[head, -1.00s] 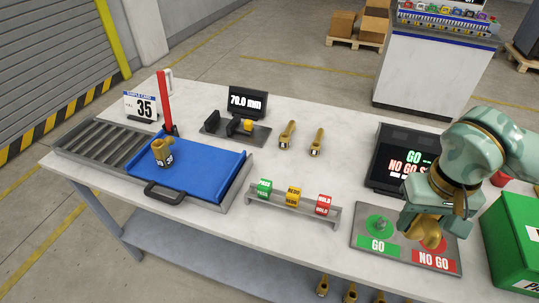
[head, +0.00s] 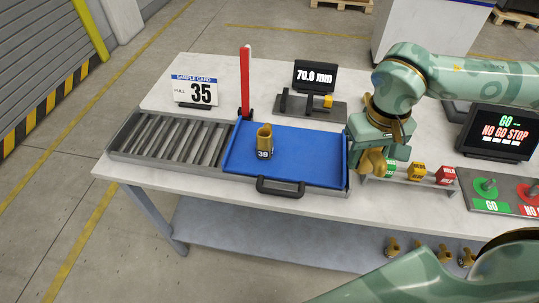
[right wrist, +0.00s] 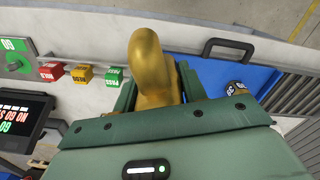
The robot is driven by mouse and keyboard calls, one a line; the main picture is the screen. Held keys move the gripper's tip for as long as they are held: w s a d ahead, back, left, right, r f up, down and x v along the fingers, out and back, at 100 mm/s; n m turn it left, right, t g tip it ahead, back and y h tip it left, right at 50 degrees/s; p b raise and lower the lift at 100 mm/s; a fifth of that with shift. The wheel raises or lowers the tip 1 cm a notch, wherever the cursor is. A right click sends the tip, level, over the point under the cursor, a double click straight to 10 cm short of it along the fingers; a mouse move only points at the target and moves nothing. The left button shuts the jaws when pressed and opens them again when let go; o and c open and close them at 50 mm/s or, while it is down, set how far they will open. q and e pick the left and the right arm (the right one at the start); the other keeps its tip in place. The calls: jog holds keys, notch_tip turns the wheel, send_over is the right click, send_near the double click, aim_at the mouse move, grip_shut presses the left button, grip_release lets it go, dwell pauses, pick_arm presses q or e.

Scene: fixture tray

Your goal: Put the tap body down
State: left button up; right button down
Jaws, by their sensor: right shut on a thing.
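My right gripper (head: 378,152) is shut on a brass tap body (head: 371,163), which hangs below its jaws. In the right wrist view the held tap body (right wrist: 153,65) fills the space between the fingers. The gripper is at the right end of the blue tray (head: 240,157), above the bench edge area. Another brass tap body (head: 264,134) stands on the blue tray with a tag reading 39. My left gripper is not in view.
A slatted rack (head: 160,140) adjoins the tray's left, and a black handle (head: 280,189) is at its front. Coloured blocks (head: 417,172) and the GO/NO GO plate (head: 480,206) lie right.

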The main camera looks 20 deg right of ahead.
jog(key=w+a+f+b, duration=0.25)
jog(key=w+f, duration=0.25)
jog(key=w, duration=0.5)
send_over(307, 161)
jog(key=s, duration=0.1)
notch_tip(307, 161, down, 4)
jog(key=shift+d+r+b, duration=0.1)
jog(key=shift+d+b, duration=0.05)
jog(key=shift+b, duration=0.15)
jog(key=shift+w+f, duration=0.4)
notch_tip(307, 161, down, 4)
jog(key=shift+w+r+b, duration=0.15)
jog(key=shift+r+b, duration=0.05)
jog(key=shift+b, duration=0.3)
jog(key=shift+r, duration=0.1)
jog(key=c, duration=0.8)
grip_release()
jog(key=shift+f, duration=0.2)
